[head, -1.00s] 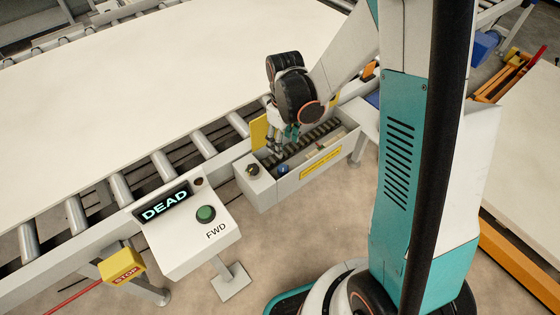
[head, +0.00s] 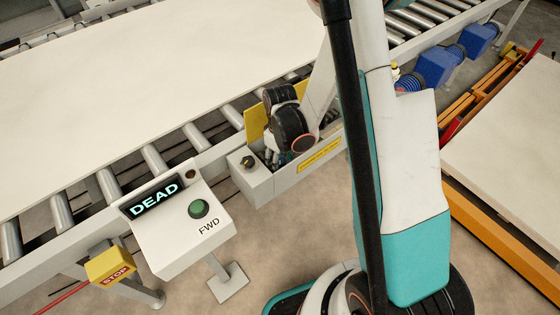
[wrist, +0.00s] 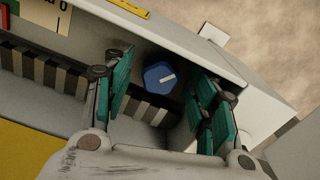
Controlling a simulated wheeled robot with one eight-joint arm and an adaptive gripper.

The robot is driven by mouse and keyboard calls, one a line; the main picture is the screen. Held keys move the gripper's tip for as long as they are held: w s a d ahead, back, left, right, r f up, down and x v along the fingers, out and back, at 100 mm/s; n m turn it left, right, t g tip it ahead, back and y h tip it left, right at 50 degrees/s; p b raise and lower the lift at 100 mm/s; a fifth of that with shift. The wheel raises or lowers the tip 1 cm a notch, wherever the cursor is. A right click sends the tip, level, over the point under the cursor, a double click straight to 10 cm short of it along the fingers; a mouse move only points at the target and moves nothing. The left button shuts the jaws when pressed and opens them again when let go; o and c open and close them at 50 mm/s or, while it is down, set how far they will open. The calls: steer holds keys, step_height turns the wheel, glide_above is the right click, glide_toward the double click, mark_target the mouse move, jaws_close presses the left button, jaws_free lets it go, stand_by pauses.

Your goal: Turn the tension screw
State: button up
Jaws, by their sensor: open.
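The tension screw looks like a blue hexagonal head with a pale line across it (wrist: 160,78), in the wrist view. It sits inside a grey open-topped box (head: 258,187) on the conveyor's side. My gripper (wrist: 165,95) is open, with one teal finger on each side of the blue head. In the wrist view neither finger clearly touches it; depth is hard to judge. In the head view my wrist hides the blue head and most of the box's inside.
A black and grey striped strip (wrist: 40,72) runs along the box. A yellow plate (head: 262,122) stands behind it. At the left are a panel (head: 175,240) reading DEAD, with a green FWD button (head: 198,208), and a yellow STOP box (head: 110,266). A large pale sheet (head: 150,90) covers the rollers.

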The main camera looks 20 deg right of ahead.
steer(key=c, duration=1)
steer(key=shift+n+b, duration=0.6)
steer(key=shift+n, duration=1)
steer(key=shift+c, duration=0.2)
steer(key=o, duration=1)
steer(key=shift+o, duration=0.2)
